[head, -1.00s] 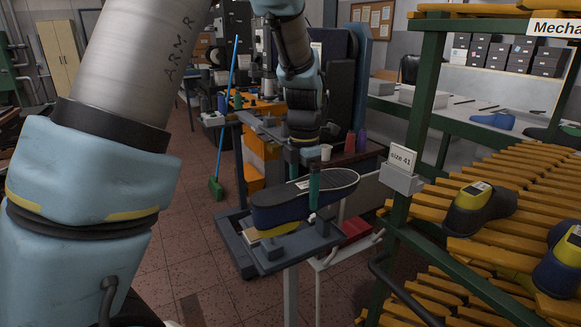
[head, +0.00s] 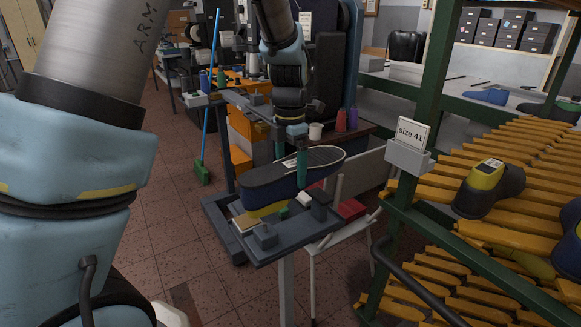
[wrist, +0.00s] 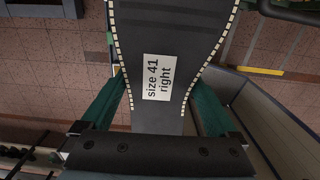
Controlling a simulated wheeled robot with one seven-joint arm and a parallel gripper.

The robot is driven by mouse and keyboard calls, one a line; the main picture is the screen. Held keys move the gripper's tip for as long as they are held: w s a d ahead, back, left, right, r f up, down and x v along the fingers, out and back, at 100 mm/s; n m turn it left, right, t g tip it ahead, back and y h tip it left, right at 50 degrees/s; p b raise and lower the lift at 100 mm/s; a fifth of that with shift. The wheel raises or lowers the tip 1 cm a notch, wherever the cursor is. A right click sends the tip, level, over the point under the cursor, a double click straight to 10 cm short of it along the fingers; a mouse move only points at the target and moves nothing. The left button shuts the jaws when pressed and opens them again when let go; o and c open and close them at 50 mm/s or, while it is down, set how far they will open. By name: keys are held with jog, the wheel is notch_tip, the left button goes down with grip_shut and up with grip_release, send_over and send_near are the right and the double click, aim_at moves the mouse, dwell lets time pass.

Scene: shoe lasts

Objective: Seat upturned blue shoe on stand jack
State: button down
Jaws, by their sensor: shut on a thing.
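The blue shoe (head: 262,194) is upturned, its dark, white-edged sole facing up, in the head view. A yellow part (head: 268,211) shows under its near end. In the wrist view, the sole (wrist: 170,25) carries a white label (wrist: 158,77) reading "size 41 right". My gripper (head: 291,165) is shut on the shoe, with one green finger on each side of its narrower part. The stand (head: 290,250) is a dark grey plate on a pale post, with small blocks and an upright dark block (head: 320,205). The shoe is over its back part; I cannot tell whether they touch.
A green-framed rack (head: 415,190) with yellow slats, a "size 41" card and more shoes stands close on the right. A red box (head: 350,209) lies behind the stand.

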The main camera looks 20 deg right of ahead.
aim_at(291, 192)
jog(key=shift+f+b, duration=1.15)
jog(key=shift+f, duration=2)
jog(key=shift+f, duration=0.15)
grip_release()
notch_tip(291, 192, up, 11)
jog(key=shift+f+b, duration=0.1)
jog(key=shift+b, duration=0.65)
